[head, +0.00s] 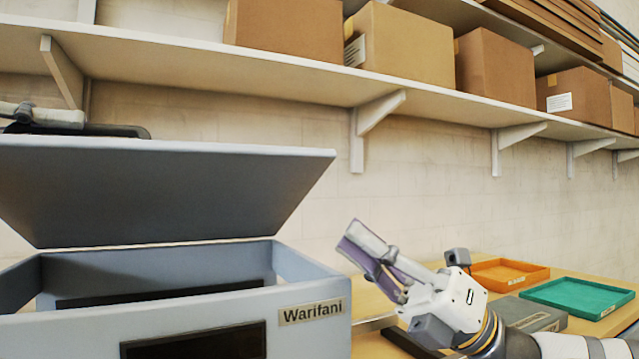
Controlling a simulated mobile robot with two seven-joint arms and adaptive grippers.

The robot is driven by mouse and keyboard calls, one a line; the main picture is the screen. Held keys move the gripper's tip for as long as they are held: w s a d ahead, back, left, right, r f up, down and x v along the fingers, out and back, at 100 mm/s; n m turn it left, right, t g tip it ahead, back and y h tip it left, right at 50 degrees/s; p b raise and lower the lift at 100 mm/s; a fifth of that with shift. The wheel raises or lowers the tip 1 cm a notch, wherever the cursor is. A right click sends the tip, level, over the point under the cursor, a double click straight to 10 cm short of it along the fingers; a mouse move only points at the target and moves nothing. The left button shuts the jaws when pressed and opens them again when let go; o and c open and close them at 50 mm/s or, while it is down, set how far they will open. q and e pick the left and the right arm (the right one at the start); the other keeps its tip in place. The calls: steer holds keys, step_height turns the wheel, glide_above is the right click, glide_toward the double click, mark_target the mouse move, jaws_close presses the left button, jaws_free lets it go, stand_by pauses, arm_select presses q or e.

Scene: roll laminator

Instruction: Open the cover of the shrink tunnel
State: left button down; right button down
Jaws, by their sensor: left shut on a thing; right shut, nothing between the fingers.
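The shrink tunnel (200,312) is a blue-grey box marked "Warifani" at the lower left, with its inside partly visible. Its cover (165,190) stands tilted up and open above the box. My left gripper (24,113) is at the left edge, just above the cover's upper edge. It is shut beside a dark bar (100,130) there, apparently the cover's handle; its fingertips are partly hidden behind the cover. My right gripper (368,248) is shut and empty, right of the tunnel, pointing up and left.
An orange tray (540,270) and a green tray (618,304) lie on the table at the right. A grey box (535,320) is partly hidden behind my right arm. A wall shelf (230,68) with cardboard boxes (405,55) runs above.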

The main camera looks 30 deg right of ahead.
mark_target(284, 154)
steer(key=x, duration=0.2)
steer(key=d+x, duration=0.1)
steer(key=x, duration=0.2)
steer(key=r+x, duration=0.1)
steer(key=x, duration=0.1)
steer(key=shift+w+r, duration=0.15)
steer(key=shift+w, duration=0.25)
steer(key=shift+w+d+r, duration=0.1)
steer(key=shift+w+r, duration=0.15)
steer(key=shift+r, duration=0.25)
